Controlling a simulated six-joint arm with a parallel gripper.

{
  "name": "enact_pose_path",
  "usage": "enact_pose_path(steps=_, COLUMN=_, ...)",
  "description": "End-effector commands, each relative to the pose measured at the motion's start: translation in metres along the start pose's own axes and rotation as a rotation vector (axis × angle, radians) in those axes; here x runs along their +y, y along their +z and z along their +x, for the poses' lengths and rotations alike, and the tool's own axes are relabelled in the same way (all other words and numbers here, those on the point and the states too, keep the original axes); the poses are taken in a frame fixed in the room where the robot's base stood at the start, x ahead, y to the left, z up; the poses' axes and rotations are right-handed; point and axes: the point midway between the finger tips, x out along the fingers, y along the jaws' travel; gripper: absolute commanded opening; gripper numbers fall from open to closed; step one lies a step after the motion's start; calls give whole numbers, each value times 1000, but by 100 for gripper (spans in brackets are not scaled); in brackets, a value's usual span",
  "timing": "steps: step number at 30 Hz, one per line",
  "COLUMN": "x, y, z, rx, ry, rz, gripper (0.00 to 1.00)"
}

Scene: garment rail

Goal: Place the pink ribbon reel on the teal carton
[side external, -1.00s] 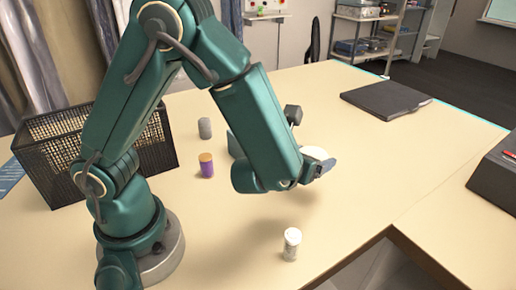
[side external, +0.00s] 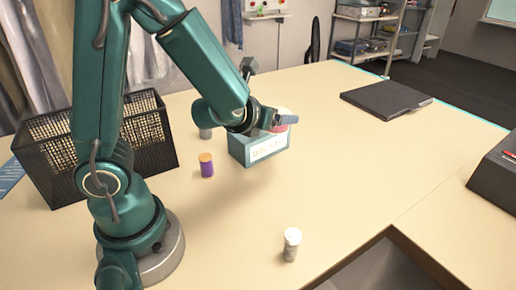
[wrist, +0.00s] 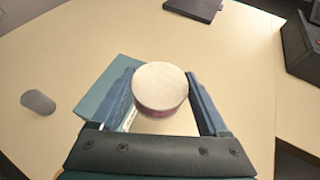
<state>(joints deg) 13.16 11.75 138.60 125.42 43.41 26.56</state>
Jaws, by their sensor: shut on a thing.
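The pink ribbon reel (wrist: 160,90) has a pale top and a pink side. My gripper (wrist: 162,98) is shut on it, with one blue finger on each side. In the side external view only part of the reel (side external: 282,112) shows behind the fingers of my gripper (side external: 278,119). The teal carton (side external: 262,150), with a white label, stands on the table just below and left of the reel. It also shows in the wrist view (wrist: 108,88), left of and partly behind the left finger. I cannot tell whether the reel touches the carton.
A purple spool with an orange top (side external: 206,166) and a grey spool (side external: 205,132) stand left of the carton. A black mesh basket (side external: 95,145) is at left. A dark folder (side external: 386,98) lies at back right.

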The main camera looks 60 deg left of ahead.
Motion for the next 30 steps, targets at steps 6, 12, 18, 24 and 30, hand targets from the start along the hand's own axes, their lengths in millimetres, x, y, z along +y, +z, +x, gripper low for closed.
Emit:
enact_pose_path(steps=6, x=77, y=30, z=-7, rx=-9, ry=149, rz=-78, gripper=23)
enact_pose_path(steps=12, x=134, y=46, z=-23, rx=-8, ry=289, rz=-146, gripper=22)
enact_pose_path(steps=18, x=166, y=52, z=-35, rx=-4, ry=376, rz=-185, gripper=22)
enact_pose_path(steps=24, x=168, y=49, z=-32, rx=6, ry=400, rz=-194, gripper=22)
enact_pose_path(steps=30, x=141, y=38, z=-10, rx=9, ry=397, rz=-188, gripper=22)
